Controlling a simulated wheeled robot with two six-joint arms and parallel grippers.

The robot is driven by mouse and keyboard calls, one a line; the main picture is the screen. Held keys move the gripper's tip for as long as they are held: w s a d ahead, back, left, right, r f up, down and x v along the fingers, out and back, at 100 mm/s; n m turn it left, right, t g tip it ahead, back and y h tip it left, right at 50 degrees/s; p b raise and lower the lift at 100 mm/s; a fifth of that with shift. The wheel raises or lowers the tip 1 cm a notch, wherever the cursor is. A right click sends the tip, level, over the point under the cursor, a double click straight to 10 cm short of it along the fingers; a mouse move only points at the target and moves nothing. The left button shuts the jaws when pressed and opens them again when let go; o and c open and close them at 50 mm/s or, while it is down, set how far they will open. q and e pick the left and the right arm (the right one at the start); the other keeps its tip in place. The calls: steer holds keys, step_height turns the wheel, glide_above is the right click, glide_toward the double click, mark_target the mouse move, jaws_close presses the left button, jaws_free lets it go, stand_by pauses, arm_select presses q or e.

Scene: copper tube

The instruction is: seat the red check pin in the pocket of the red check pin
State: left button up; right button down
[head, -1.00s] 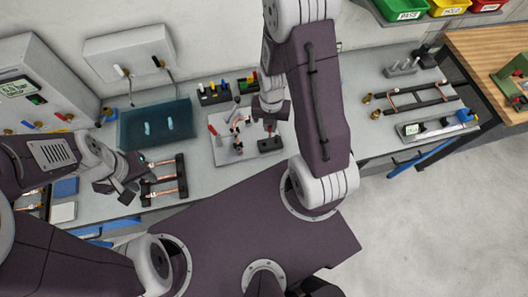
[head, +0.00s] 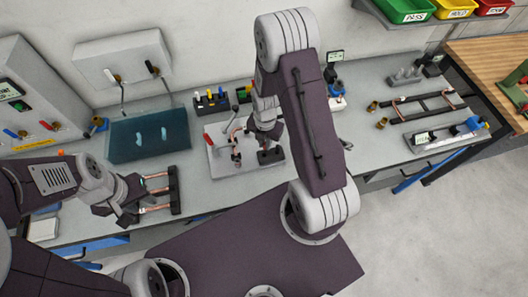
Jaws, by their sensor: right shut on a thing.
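My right gripper (head: 268,134) is low over the bench, shut and directly above a small dark block (head: 271,156). What it holds is mostly hidden by the fingers and too small to make out clearly; I take it to be the red check pin. The pocket itself cannot be made out; the dark block stands on the right part of a light plate (head: 222,168). Whether the pin touches the block I cannot tell. My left gripper (head: 130,212) is at the left, beside a dark rack with copper tubes (head: 160,190); its finger opening is unclear.
A fixture with a red handle (head: 209,139) stands on the plate just left of my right gripper. Pin holders (head: 211,102) stand behind it. A blue-green tank (head: 148,136) is at the left. Right of my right arm are brass fittings (head: 382,123) and a copper tube frame (head: 428,106).

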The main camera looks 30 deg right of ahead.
mark_target(264, 148)
steer(key=shift+w+a+f, duration=0.1)
steer(key=shift+w+f, duration=0.05)
steer(key=shift+w, duration=0.05)
step_height(264, 148, down, 4)
steer(key=b, duration=0.3)
steer(key=shift+s+b, duration=0.15)
steer(key=shift+b, duration=0.25)
steer(key=shift+f, duration=0.1)
steer(key=c, duration=1.4)
jaws_free()
steer(key=shift+c, duration=0.2)
